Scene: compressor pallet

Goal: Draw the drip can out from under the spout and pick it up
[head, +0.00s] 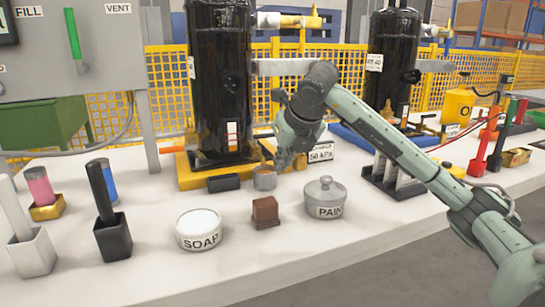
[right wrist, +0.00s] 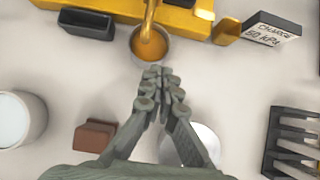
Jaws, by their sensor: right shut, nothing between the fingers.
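The drip can (head: 264,180) is a small grey open can on the white bench, in front of the yellow base of the left black tank. In the right wrist view the can (right wrist: 136,58) shows orange-brown liquid inside, and a yellow spout (right wrist: 151,12) reaches over its mouth from above. My right gripper (head: 284,163) is at the can's right side in the head view. In the right wrist view its fingertips (right wrist: 158,72) are together, empty, close to the can's near rim; I cannot tell whether they touch it. My left gripper is not in view.
A soap tub (head: 199,230), a brown block (head: 265,212) and a lidded paint pot (head: 325,198) stand in front. A charge sign (right wrist: 271,30) is at right. The bench's front strip is clear.

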